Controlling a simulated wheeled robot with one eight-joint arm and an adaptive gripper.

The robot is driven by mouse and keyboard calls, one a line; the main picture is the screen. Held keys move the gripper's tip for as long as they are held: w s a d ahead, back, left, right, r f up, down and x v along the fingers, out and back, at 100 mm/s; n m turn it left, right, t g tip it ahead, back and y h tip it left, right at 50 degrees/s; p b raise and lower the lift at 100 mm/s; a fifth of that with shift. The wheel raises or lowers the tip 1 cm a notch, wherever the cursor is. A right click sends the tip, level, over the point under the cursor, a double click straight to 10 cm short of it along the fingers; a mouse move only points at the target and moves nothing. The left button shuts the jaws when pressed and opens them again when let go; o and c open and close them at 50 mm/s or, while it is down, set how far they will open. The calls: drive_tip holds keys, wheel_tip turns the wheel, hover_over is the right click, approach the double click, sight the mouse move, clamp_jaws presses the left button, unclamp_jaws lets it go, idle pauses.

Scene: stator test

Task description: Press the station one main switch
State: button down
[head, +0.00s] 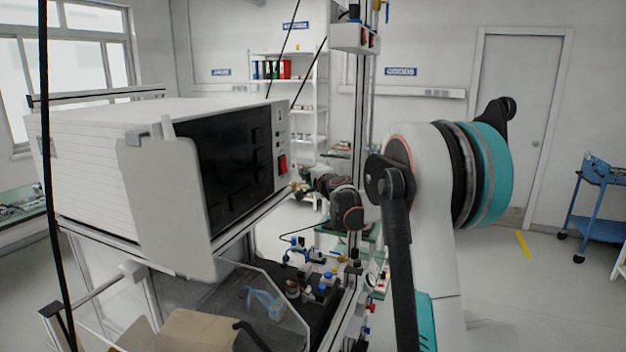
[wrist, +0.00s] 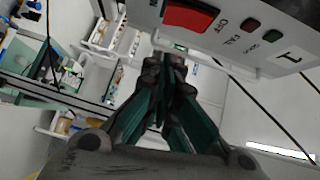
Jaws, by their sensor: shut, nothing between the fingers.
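The station one panel is the narrow white strip (head: 281,137) on the front of the big white box in the head view, marked "1". Its red main switch (head: 282,163) is low on the strip. In the wrist view the panel (wrist: 232,45) fills the top right, rolled over, with the red switch (wrist: 190,16) near the top edge. My gripper (wrist: 172,58) is shut and empty, its fingertips beside the panel's edge close to the switch. I cannot tell whether they touch the panel. In the head view my gripper (head: 300,187) is small, just below and right of the switch.
The white box (head: 90,150) stands on a metal frame. A second box with red switches (head: 355,38) hangs on the upright post. Below are a bench with small fittings (head: 315,280) and a clear panel. A blue cart (head: 600,195) stands far right on open floor.

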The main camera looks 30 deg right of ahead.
sight(284, 165)
drive_tip(key=shift+w+a+f+b, duration=0.1)
drive_tip(key=shift+w+a, duration=0.25)
drive_tip(key=shift+w, duration=0.5)
drive_tip(key=shift+w+a+f+b, duration=0.15)
drive_tip(key=shift+w+a, duration=0.25)
drive_tip(key=shift+w, duration=0.4)
drive_tip(key=shift+w+a+f+b, duration=0.1)
drive_tip(key=shift+w+a, duration=0.25)
drive_tip(key=shift+w, duration=0.5)
